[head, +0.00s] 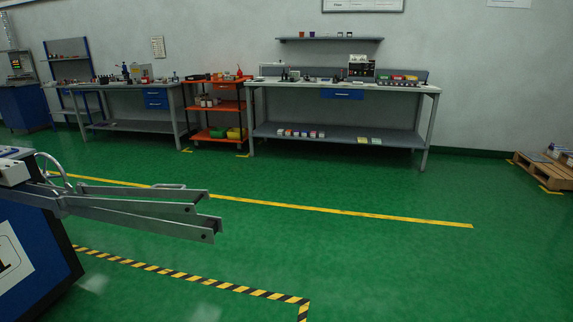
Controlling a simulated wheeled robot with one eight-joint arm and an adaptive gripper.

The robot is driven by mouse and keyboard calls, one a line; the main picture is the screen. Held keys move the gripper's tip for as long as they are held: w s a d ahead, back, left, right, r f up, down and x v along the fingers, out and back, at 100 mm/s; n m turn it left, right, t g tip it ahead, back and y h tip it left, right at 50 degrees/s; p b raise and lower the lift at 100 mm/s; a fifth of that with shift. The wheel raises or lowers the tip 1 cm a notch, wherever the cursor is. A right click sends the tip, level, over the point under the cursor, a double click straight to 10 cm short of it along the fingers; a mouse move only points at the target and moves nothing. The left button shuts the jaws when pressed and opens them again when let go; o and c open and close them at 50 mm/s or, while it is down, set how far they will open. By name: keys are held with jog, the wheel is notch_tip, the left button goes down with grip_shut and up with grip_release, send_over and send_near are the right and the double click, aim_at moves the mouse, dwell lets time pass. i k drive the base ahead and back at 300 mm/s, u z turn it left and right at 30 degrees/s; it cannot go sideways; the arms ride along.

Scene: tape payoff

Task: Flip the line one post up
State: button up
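No tape line or row of posts can be made out clearly in the head view. A blue machine cabinet (28,262) stands at the left edge, cut off by the frame, with a pale panel on its side. Long grey metal bars (135,205) reach out to the right from its top, over the floor. A curved light tube (47,166) rises where the bars meet the cabinet. My gripper is not in view.
A workbench (340,85) with equipment, an orange cart (213,107) and another bench (125,125) line the back wall. A wooden pallet (543,168) lies at the right. Black-and-yellow tape (190,277) marks the floor near the machine. The green floor (430,270) is clear at the centre and right.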

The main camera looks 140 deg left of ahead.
aim_at(156, 191)
jog(key=u, duration=4.15)
jog(key=i, duration=3.35)
jog(key=z, duration=0.05)
